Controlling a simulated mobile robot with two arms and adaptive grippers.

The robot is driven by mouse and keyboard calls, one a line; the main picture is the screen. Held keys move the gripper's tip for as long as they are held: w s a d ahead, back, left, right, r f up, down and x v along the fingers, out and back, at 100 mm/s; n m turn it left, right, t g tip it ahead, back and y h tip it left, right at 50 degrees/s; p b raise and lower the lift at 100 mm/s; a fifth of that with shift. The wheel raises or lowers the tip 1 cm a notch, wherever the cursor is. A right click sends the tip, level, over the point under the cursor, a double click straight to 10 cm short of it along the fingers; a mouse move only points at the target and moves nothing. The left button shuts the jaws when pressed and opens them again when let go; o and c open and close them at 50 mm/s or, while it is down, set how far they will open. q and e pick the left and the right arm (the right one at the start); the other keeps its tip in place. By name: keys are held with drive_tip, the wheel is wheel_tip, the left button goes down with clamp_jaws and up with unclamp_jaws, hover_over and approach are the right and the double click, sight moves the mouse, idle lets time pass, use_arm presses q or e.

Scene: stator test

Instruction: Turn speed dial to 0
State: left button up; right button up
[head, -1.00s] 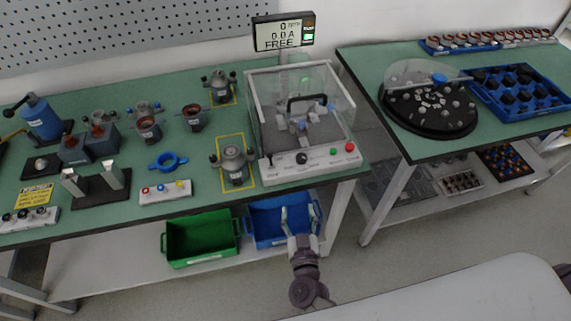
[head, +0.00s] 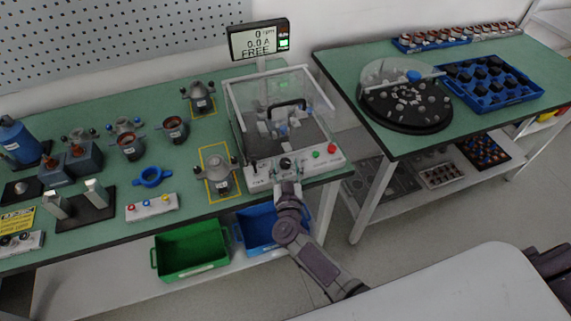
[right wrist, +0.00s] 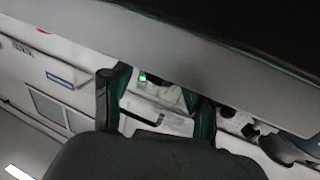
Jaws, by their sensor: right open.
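The speed dial (head: 286,163), a round black knob, sits on the white front panel of the test station (head: 262,178), between a small black switch on the left and a green and a red button on the right. My right gripper (head: 287,185) is open and empty, just in front of and below the dial in the head view, apparently apart from it. In the right wrist view its two dark fingers (right wrist: 160,105) stand spread, with a pale surface and a small green light between them; the dial is not clear there. My left gripper is not in view.
The display (head: 259,40) reads 0 rpm, 0.0 A, FREE. A clear guard (head: 300,88) covers the station. A stator unit (head: 220,175) stands left of it in a yellow outline. Green (head: 152,262) and blue (head: 238,240) bins lie below the table edge.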

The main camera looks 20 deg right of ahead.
drive_tip(key=shift+w+d, duration=0.1)
drive_tip(key=shift+w, duration=0.15)
clamp_jaws()
